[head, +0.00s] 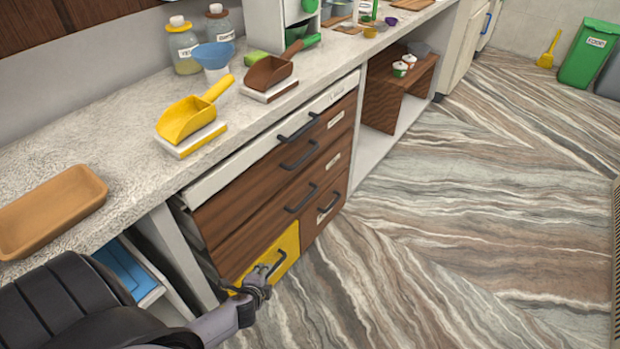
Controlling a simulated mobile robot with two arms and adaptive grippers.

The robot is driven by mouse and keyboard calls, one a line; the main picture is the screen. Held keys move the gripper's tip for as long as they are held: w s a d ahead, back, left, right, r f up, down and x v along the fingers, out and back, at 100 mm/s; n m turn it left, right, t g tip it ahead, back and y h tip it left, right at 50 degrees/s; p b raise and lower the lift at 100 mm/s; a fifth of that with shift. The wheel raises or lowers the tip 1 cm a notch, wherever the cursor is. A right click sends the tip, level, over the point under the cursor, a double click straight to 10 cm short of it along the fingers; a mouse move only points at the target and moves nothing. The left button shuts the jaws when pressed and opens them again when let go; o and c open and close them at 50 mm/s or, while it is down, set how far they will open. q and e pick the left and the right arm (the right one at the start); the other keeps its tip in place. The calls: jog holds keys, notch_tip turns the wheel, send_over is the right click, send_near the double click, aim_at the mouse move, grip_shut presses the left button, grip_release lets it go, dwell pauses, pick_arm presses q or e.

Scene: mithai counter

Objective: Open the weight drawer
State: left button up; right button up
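A drawer unit sits under the counter, with brown fronts (245,205), dark bar handles and small white labels too small to read. I cannot tell which front is the weight drawer. One low front is yellow (287,246), with a dark handle (277,264). My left gripper (264,280) is at this yellow front, close to or at the handle's lower left end. Whether its fingers are closed around the handle is not clear. The yellow front looks about level with its neighbours. My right gripper is not in view.
The counter (110,145) carries a brown tray (55,210), a yellow scoop (187,117), a brown scoop (268,72) and jars (183,50). Left of the drawers is an open bay with a blue item (125,268). The marble floor (430,230) before the drawers is clear.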

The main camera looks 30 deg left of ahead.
pick_arm(q)
jog(key=w+a+r+m+t+b, duration=0.1)
jog(key=w+r+m+t+b, duration=0.15)
jog(key=w, duration=0.25)
jog(key=m+t+y+b, duration=0.1)
jog(key=m+t+b, duration=0.5)
jog(key=t+b, duration=0.45)
send_near(307, 153)
jog(key=s+d+f+g+b, duration=0.1)
jog(key=s+d+g+b, duration=0.1)
jog(key=s, duration=0.5)
jog(key=x, duration=1.5)
jog(key=shift+w+r, duration=0.1)
jog(key=shift+r, duration=0.05)
jog(key=shift+x, duration=0.75)
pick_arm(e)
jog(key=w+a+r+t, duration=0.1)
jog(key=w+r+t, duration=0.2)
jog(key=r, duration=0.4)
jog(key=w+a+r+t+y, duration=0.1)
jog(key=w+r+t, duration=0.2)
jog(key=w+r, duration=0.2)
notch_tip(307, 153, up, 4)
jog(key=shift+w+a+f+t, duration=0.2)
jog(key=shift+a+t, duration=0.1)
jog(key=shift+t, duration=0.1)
pick_arm(q)
jog(key=shift+c, duration=0.6)
grip_shut()
